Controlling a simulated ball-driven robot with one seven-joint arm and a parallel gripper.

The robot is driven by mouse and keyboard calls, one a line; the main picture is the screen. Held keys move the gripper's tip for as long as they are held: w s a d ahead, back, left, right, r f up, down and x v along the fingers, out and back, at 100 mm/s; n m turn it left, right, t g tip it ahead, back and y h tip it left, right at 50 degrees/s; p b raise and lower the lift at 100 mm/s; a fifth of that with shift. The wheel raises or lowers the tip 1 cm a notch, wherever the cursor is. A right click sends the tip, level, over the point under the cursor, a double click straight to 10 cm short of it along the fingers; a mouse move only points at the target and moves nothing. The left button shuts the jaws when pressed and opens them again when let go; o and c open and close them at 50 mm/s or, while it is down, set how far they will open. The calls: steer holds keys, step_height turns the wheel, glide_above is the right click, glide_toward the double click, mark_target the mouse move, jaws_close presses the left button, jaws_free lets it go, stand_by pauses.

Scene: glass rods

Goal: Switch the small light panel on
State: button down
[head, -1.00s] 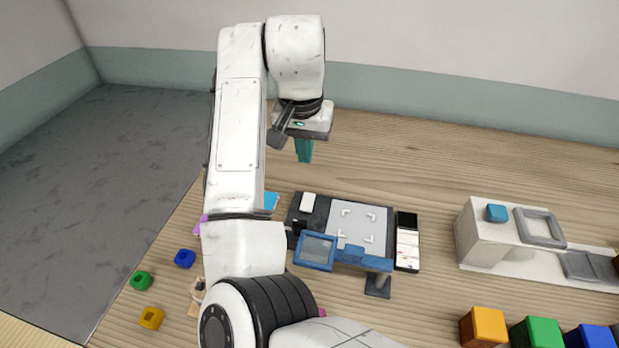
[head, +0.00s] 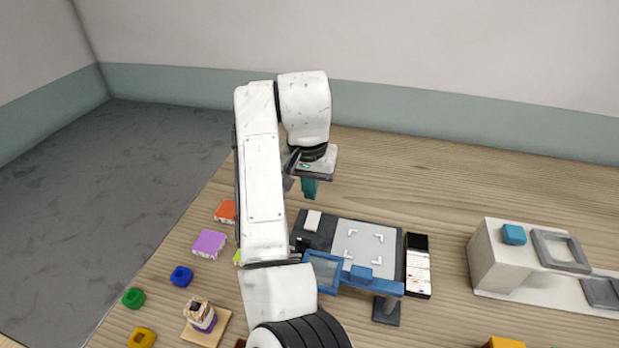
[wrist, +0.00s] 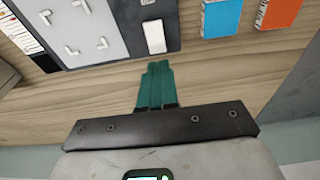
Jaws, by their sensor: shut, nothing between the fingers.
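The small light panel is a dark slab with a grey plate bearing white corner marks (head: 365,248); it also shows in the wrist view (wrist: 85,28). The plate looks grey, with no clear glow. A white switch block (head: 313,220) sits on the slab's far left corner, and shows in the wrist view (wrist: 155,37). My gripper (head: 310,196) has teal fingers, shut together and empty. In the wrist view the fingertips (wrist: 158,66) point at the switch, a little short of it. In the head view they appear above and beyond it.
A blue-framed magnifier (head: 323,271) on a stand is at the panel's near edge. Orange (head: 226,211) and purple (head: 209,243) blocks lie left. A white unit (head: 490,258) stands at right. The table behind the panel is clear.

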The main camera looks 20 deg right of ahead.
mark_target(312, 215)
steer(key=f, duration=0.4)
steer(key=w+f, duration=0.1)
steer(key=f, duration=0.1)
steer(key=shift+d+f+p, duration=0.3)
steer(key=shift+f, duration=0.1)
